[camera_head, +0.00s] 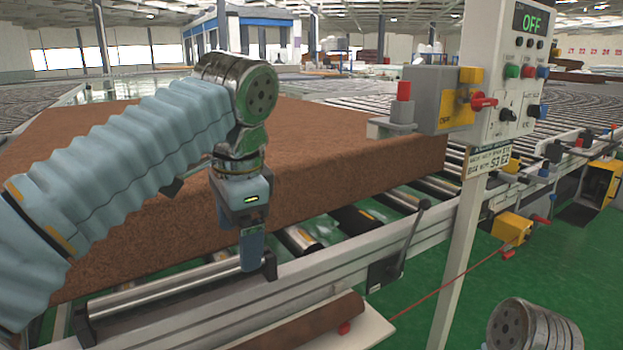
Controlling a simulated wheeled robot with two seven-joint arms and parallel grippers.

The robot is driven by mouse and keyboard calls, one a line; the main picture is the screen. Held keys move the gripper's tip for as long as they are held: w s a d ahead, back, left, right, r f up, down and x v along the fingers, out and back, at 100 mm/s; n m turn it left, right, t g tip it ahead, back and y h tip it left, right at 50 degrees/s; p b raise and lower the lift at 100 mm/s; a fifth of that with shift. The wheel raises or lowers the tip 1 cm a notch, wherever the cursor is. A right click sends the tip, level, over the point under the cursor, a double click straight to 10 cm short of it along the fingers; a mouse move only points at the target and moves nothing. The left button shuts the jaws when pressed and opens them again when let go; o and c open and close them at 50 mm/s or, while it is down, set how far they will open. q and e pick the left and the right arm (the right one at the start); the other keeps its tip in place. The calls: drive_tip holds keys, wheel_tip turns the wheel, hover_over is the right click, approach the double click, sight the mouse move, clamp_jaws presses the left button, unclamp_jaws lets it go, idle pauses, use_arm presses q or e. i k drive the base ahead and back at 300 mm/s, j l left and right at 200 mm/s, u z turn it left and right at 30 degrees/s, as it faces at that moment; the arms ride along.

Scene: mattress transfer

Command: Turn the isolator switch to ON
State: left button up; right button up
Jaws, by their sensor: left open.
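A white control panel (497,135) on a post stands at the right. Its display (531,22) reads OFF in green. A red switch handle (484,102) sticks out from a yellow plate (457,108) on the panel's left side; it looks like the isolator switch. My left gripper (252,252) points down over the conveyor's near rail, well to the left of the panel and apart from it. It is open, though its fingers overlap in this view. My right gripper is out of view; only a metal joint of my right arm shows at the bottom right.
A large brown mattress block (330,145) lies on the roller conveyor behind my left arm. The panel also carries green, red and blue buttons and black knobs. A red cord (450,285) runs low past the post. Green floor (560,270) is clear at right.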

sight(478, 101)
drive_tip(key=l, duration=0.55)
drive_tip(key=k+l, duration=0.15)
drive_tip(key=l, duration=0.95)
drive_tip(key=k, duration=0.05)
